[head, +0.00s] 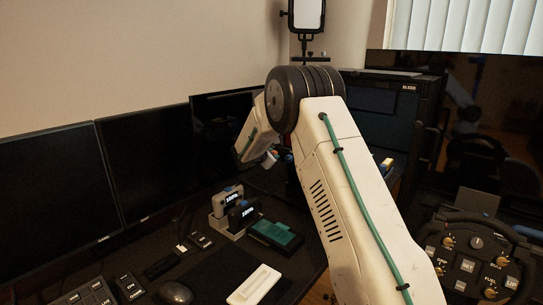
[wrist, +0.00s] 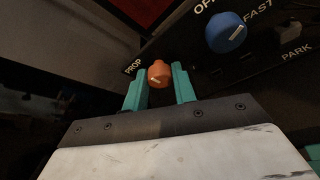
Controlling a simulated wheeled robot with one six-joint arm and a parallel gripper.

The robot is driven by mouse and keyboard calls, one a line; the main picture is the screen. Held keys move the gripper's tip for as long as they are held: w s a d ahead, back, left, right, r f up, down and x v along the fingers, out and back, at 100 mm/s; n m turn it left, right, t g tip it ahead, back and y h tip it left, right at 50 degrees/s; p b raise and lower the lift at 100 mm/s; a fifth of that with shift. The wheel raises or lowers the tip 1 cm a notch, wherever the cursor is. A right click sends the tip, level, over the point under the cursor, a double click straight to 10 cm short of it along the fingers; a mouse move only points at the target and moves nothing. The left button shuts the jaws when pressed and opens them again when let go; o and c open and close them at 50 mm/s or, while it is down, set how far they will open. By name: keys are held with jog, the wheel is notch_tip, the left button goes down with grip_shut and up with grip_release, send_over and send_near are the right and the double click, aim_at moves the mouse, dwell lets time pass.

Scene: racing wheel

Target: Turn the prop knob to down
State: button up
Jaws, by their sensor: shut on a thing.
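In the wrist view the prop knob (wrist: 159,72) is small and orange, with a pale pointer line on its face, beside the white word PROP on a black panel (wrist: 190,58). The line runs at a slant; I cannot tell which end points. My gripper (wrist: 160,82) has two teal fingers, one on each side of the knob, and is shut on it. The finger tips hide the knob's sides. In the head view my arm reaches to the dark equipment at the back and hides the knob and fingers.
A larger blue knob (wrist: 226,32) sits up and right of the prop knob, near the labels OFF, FAST and PARK. In the head view, monitors (head: 52,193) stand left, a racing wheel (head: 475,255) is at the right, and small devices (head: 235,212) lie on the desk below my arm.

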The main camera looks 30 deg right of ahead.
jog(key=o, duration=1)
jog(key=v, duration=0.7)
jog(key=shift+s+a, duration=0.25)
jog(key=shift+a, duration=0.05)
jog(key=shift+r, duration=0.1)
